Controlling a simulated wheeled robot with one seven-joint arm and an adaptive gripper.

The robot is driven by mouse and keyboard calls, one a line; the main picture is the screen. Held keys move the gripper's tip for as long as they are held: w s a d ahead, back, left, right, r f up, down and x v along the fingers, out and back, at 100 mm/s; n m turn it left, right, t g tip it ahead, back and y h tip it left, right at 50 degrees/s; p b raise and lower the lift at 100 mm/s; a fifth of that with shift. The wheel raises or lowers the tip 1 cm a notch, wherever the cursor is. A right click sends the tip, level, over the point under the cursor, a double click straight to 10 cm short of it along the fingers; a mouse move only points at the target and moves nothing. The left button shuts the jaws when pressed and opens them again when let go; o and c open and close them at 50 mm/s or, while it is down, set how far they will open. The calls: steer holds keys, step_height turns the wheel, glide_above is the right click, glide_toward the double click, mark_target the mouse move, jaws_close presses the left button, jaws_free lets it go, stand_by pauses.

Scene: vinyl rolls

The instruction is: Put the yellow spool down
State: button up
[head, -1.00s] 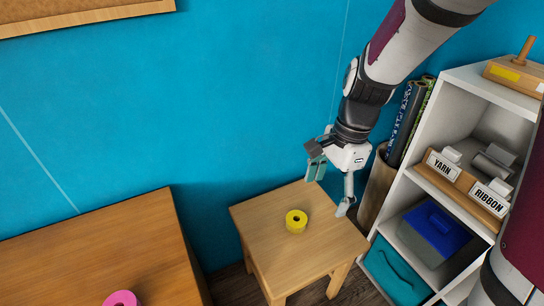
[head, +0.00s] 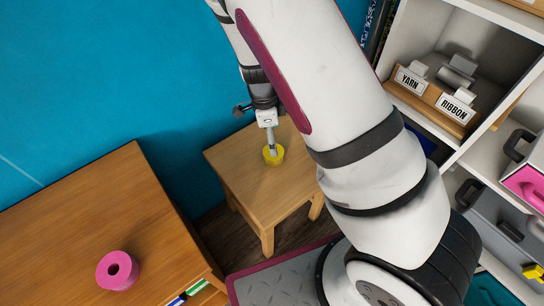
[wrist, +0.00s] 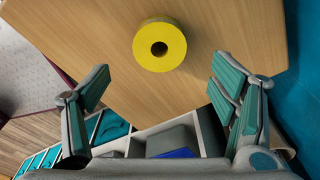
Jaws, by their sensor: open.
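The yellow spool (head: 274,160) stands upright on the small wooden table (head: 235,158) in the head view. In the wrist view the spool (wrist: 160,46) shows its round top and dark centre hole, with bare tabletop (wrist: 215,22) around it. My gripper (wrist: 158,88) is open, its teal-padded fingers wide apart. The spool lies ahead of the gap between the fingertips, and neither finger touches it in that view. In the head view my gripper (head: 269,140) overlaps the spool's back edge, and one finger hides the other.
A pink spool (head: 117,270) sits on a larger wooden table (head: 85,215) at the left. A white shelf (head: 415,45) with YARN and RIBBON holders stands at the right. My arm covers much of the head view's middle. The small table's top around the spool is clear.

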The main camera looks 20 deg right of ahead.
steer(key=shift+s+d+f+b, duration=0.1)
steer(key=shift+f+b, duration=0.8)
steer(key=shift+f, duration=1.05)
steer(key=shift+d+f+b, duration=0.1)
steer(key=shift+f+b, duration=0.8)
steer(key=shift+f, duration=1)
steer(key=shift+c, duration=0.3)
steer(key=c, duration=1.3)
steer(key=shift+r, duration=0.15)
